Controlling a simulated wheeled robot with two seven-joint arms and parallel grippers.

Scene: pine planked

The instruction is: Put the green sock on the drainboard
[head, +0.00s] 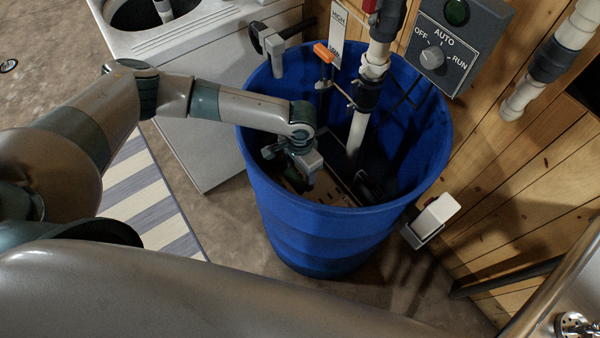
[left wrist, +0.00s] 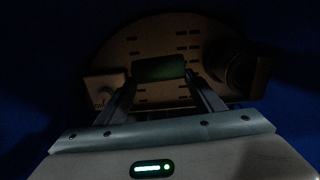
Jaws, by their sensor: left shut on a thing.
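My left gripper (head: 304,172) is down inside the blue barrel (head: 325,225), low in its shadow. In the left wrist view its two fingers (left wrist: 160,88) are shut on a dark green roll-like thing, which looks like the green sock (left wrist: 160,68). The sock is over a slotted tan board (left wrist: 142,35) inside the barrel. I cannot tell whether it touches that board. In the head view a little dark green shows beside the gripper, mostly hidden. I cannot identify a drainboard for sure. My right gripper is not in view.
A white pipe (head: 358,135) runs down into the barrel, with an orange-handled float rod (head: 323,53) beside it. A control box (head: 450,40) hangs on the plank wall. A white washer (head: 190,60) stands left. A metal basin with a drain (head: 575,325) is at lower right.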

